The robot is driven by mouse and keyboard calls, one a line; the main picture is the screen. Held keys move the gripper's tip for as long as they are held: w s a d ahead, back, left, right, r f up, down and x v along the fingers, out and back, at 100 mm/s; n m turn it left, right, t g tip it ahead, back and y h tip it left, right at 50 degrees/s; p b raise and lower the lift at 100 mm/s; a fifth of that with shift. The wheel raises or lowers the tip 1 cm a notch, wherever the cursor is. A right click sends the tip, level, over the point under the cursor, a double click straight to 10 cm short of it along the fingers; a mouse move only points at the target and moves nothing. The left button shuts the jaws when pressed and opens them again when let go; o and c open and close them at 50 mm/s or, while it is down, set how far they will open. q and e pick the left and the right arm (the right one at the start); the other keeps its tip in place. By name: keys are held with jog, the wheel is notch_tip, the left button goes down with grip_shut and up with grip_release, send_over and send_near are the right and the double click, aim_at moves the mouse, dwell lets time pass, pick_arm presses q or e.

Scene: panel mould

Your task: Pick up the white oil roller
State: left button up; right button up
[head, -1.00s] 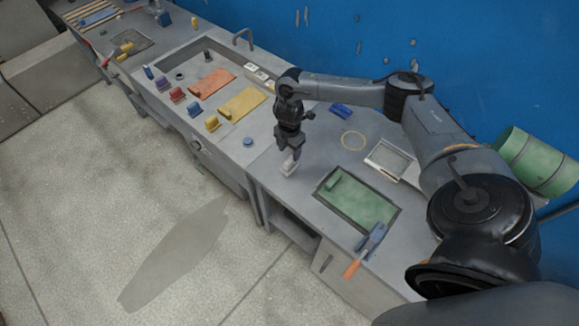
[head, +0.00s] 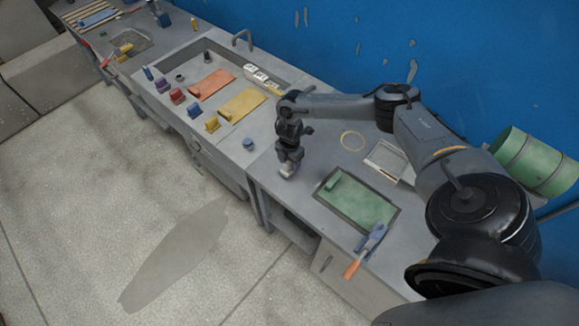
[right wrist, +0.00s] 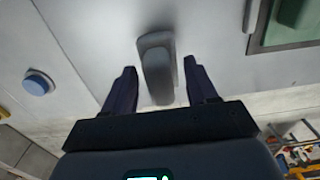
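The white oil roller (head: 287,170) stands on the grey bench near its front edge. In the right wrist view the roller (right wrist: 157,68) looks pale grey and lies between the two fingers. My right gripper (head: 289,162) is directly above it and pointing down. In the right wrist view my right gripper (right wrist: 160,85) is open, with a gap on both sides of the roller. The gripper hides part of the roller in the head view. My left gripper is not in view.
A blue round lid (head: 248,144) is to the left.

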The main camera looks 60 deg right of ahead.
jog(key=c, duration=0.9)
jog(key=shift+o, duration=0.2)
jog(key=shift+r, duration=0.25)
jog(key=shift+r, duration=0.6)
notch_tip(320, 180, up, 3)
jog(key=shift+f, duration=0.1)
jog(key=s+d+r, duration=0.2)
jog(key=s, duration=0.1)
jog(key=s+d+r, duration=0.2)
jog(key=s, duration=0.1)
jog(key=s+d+r+b, duration=0.1)
jog(key=s+d+r, duration=0.1)
jog(key=s+d, duration=0.1)
jog(key=shift+s+r, duration=0.2)
jog(key=shift+r, duration=0.1)
grip_shut()
